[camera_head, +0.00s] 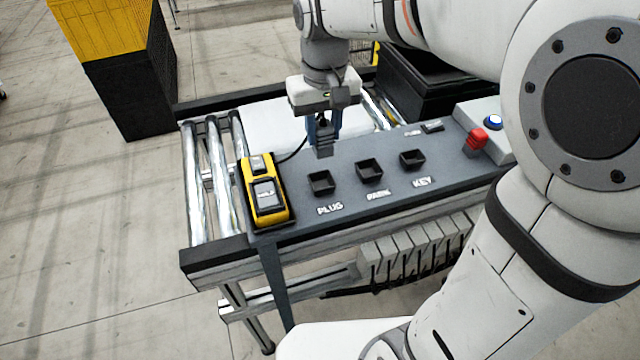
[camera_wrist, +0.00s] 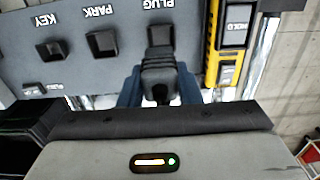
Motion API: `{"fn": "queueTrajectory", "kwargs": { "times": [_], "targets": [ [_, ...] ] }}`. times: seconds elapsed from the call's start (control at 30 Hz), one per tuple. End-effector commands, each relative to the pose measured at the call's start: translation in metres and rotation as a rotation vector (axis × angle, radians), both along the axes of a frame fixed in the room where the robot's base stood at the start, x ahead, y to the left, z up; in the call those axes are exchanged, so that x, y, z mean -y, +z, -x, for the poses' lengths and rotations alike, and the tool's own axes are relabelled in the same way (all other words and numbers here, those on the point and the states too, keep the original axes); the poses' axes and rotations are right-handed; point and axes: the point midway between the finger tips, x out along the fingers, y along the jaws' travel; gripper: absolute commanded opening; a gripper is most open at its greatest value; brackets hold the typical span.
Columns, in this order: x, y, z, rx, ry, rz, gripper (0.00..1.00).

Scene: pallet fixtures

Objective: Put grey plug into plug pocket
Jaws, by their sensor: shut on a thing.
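The grey plug (camera_head: 324,140) is held upright in my gripper (camera_head: 323,127), with a dark cable running left toward the yellow device. The plug also shows in the wrist view (camera_wrist: 159,80), between the blue fingers of my gripper (camera_wrist: 158,90). The plug pocket (camera_head: 321,183) is a square black socket above the PLUG label; in the wrist view the pocket (camera_wrist: 161,36) lies just beyond the plug. In the head view the plug is above the panel, behind the pocket, and apart from it. The pocket looks empty.
The yellow device (camera_head: 265,193) stands left of the pocket. The PARK pocket (camera_head: 369,170) and KEY pocket (camera_head: 412,159) are to the right. A red button (camera_head: 477,139) and a blue button (camera_head: 493,121) sit at the right end. Rollers (camera_head: 200,180) lie left.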

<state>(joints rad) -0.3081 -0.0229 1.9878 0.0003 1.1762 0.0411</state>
Motion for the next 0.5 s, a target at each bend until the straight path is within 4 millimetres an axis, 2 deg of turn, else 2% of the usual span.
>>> {"fn": "queueTrajectory", "kwargs": {
  "times": [0.13,0.4,0.5],
  "targets": [
    [-0.002,-0.008,0.001,-0.003,0.005,0.001,0.07],
    [-0.003,-0.055,0.002,-0.005,0.008,0.001,0.07],
    [-0.004,-0.063,0.001,-0.002,0.008,0.001,0.07]
  ]
}}
